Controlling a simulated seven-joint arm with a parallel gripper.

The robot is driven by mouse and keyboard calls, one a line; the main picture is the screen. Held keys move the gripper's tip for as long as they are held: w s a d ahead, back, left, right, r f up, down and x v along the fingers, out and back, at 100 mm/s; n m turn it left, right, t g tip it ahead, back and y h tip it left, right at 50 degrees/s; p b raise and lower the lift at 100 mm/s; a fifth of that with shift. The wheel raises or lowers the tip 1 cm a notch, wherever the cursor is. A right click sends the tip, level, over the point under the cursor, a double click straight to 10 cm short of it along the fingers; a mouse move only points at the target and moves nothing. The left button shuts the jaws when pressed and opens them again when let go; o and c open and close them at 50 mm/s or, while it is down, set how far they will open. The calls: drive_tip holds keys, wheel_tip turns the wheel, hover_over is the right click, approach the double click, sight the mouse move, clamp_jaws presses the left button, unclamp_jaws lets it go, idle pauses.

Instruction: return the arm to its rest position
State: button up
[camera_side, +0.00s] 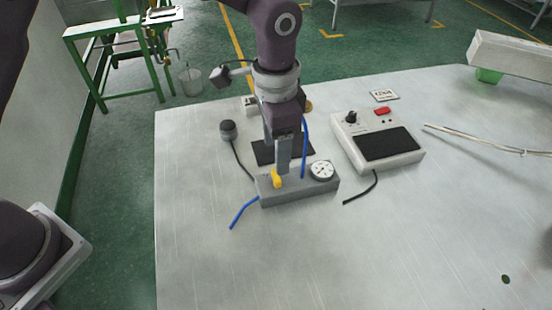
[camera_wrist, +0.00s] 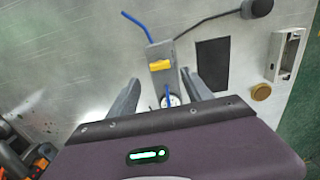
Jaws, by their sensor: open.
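My gripper (camera_side: 283,165) points down at the table, just above and behind the grey block in the side view. In the wrist view its two fingers (camera_wrist: 160,78) stand apart with nothing held between them. The grey block (camera_side: 302,188) carries a yellow lever (camera_side: 277,179) and a round white gauge (camera_side: 321,169), with blue tubes at its side. The block (camera_wrist: 163,50) and its yellow lever (camera_wrist: 160,65) also show in the wrist view, between and beyond the fingers. I cannot tell whether a fingertip touches the block.
A control box (camera_side: 395,165) with a dark panel stands right of the gripper. A dark pad (camera_wrist: 212,65) lies behind the block, near a brass disc (camera_wrist: 260,91) and a pale frame (camera_wrist: 287,55). A corded black knob (camera_side: 228,130) is at left. The table's front is clear.

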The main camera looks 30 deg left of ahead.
drive_tip(key=shift+r, duration=0.15)
drive_tip(key=s+a+r+n+t, duration=0.1)
drive_tip(key=s+a+r+n, duration=0.1)
drive_tip(key=s+a+r, duration=0.35)
drive_tip(key=s+a+r+n+t, duration=0.2)
drive_tip(key=s+a+r, duration=0.1)
drive_tip(key=a+r, duration=0.5)
drive_tip(key=s+a+r+n+t, duration=0.1)
drive_tip(key=s+a+n, duration=0.3)
drive_tip(key=s, duration=1)
drive_tip(key=a+t, duration=0.1)
drive_tip(key=a, duration=0.1)
drive_tip(key=shift+s+a+r+n+t, duration=0.2)
drive_tip(key=shift+s+a+n+t, duration=0.1)
drive_tip(key=shift+a+n, duration=0.1)
